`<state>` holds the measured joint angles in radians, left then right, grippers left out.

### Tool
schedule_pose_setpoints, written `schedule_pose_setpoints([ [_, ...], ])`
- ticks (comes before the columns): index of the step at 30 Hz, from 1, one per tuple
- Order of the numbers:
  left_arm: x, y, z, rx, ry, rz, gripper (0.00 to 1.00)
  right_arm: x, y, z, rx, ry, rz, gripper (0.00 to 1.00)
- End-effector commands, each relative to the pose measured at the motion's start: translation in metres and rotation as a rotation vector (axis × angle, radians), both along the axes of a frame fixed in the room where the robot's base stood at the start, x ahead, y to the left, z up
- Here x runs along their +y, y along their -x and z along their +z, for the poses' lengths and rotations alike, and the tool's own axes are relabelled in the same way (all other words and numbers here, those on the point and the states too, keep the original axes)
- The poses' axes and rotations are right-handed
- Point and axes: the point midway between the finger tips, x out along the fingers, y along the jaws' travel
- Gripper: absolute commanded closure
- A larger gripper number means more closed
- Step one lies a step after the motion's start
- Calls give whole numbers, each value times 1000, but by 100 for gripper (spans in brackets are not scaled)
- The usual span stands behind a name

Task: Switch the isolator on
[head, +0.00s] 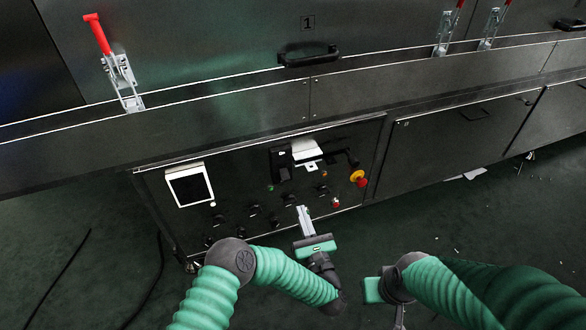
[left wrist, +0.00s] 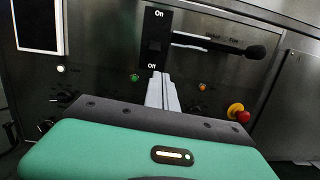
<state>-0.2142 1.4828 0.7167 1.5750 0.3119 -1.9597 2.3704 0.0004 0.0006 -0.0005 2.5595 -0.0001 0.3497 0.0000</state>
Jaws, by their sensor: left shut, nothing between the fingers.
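The isolator (left wrist: 158,38) is a dark upright plate on the control panel, marked "On" at its top and "Off" at its bottom. In the head view it is the black block (head: 280,165) left of a white piece. Whether its switch is up or down is too dark to tell. My left gripper (head: 303,209) is shut and empty, pointing up at the panel. In the left wrist view its fingertips (left wrist: 160,76) appear just below the "Off" mark; contact cannot be told. My right gripper (head: 400,318) shows only in part at the bottom, its fingers unclear.
A bar with a black knob (left wrist: 255,52) sticks out right of the isolator. A red-and-yellow stop button (head: 358,178), a white-framed screen (head: 189,185) and several dark knobs share the panel. A red-handled clamp (head: 118,75) stands above. Dark cables lie on the floor at left.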

Motion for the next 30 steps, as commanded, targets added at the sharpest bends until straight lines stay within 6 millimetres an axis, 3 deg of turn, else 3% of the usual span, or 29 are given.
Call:
schedule_pose_setpoints([
  [4, 7, 7, -3, -31, 57, 37, 100, 0, 0, 1, 0, 0, 1, 64],
  [14, 7, 1, -8, -25, 49, 36, 100, 0, 0, -8, 0, 0, 1, 64],
  [18, 15, -18, -9, -28, 51, 39, 100, 1, 1, -32, 0, 0, 1, 64],
  [24, 25, -57, 4, -32, 46, 35, 100, 1, 1, -53, 0, 0, 1, 64],
  [30, 33, -82, 12, -31, 46, 33, 100, 1, 1, -66, 0, 0, 1, 64],
])
